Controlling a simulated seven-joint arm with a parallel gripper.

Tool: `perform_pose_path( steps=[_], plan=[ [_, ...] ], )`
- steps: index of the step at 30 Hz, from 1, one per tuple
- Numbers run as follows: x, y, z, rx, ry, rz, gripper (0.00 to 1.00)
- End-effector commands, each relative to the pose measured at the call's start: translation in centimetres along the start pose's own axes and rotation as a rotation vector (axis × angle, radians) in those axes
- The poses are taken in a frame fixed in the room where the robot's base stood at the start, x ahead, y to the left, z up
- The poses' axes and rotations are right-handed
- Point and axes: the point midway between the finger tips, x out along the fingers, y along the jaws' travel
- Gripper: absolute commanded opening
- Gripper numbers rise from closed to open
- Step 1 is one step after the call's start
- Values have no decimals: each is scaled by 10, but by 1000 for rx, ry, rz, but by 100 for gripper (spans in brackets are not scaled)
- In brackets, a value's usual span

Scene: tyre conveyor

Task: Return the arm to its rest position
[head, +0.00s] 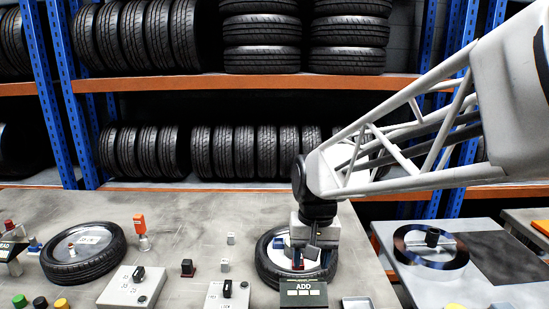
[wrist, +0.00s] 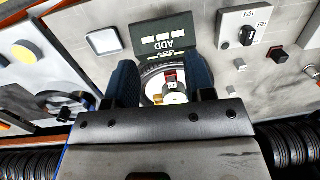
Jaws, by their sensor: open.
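My arm reaches in from the right in the head view. My gripper (head: 304,257) points down over the middle tyre (head: 263,268), low above its hub. In the wrist view my gripper (wrist: 160,82) has its two dark blue fingers apart, with a small red piece (wrist: 170,77) and a yellow piece (wrist: 176,98) showing between them, over the tyre's pale centre. Nothing is clearly held. Whether the fingers touch anything at the hub cannot be told. Part of the tyre is hidden behind the gripper and the ADD sign.
The ADD sign (head: 303,290) stands close in front of the tyre; it also shows in the wrist view (wrist: 163,40). Another tyre (head: 82,270) lies at left. Switch boxes (head: 130,287) line the front. Racks of tyres (head: 190,83) stand behind. A black ring (head: 430,262) lies at right.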

Motion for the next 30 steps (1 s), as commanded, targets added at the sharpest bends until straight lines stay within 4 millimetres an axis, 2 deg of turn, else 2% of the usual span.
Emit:
perform_pose_path(
  steps=[6, 18, 24, 30],
  plan=[
    [-10, 35, 41, 4, 75, 5, 49],
    [-10, 85, 116, 6, 206, 31, 49],
    [-4, 102, 147, 6, 259, 49, 49],
    [0, 110, 163, 5, 287, 60, 49]
  ],
)
